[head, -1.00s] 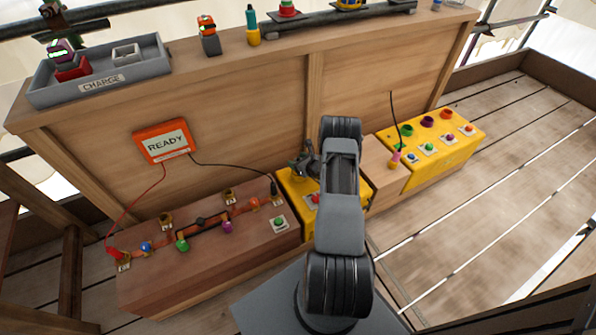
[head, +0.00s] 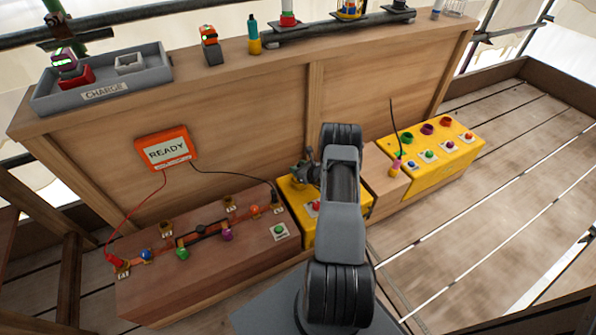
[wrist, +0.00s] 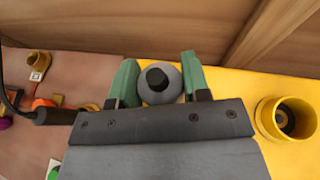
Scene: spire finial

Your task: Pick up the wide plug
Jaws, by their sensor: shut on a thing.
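In the wrist view a round grey plug with a dark knob on top (wrist: 172,90), which I take to be the wide plug, sits between the green fingers of my gripper (wrist: 156,82). The fingers are shut on its two sides. Below it is the yellow box (wrist: 232,88); I cannot tell whether the plug touches it. In the head view my gripper (head: 307,171) is over the back of the middle yellow box (head: 298,197). My arm hides much of that box, and the plug is not clear there.
An open yellow ring socket (wrist: 285,118) is right of the plug. A brown block with coloured knobs (head: 150,285) is to the left. A wooden block (head: 378,168) and a yellow panel with coloured rings (head: 440,155) are to the right. A wooden wall (head: 250,115) stands close behind.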

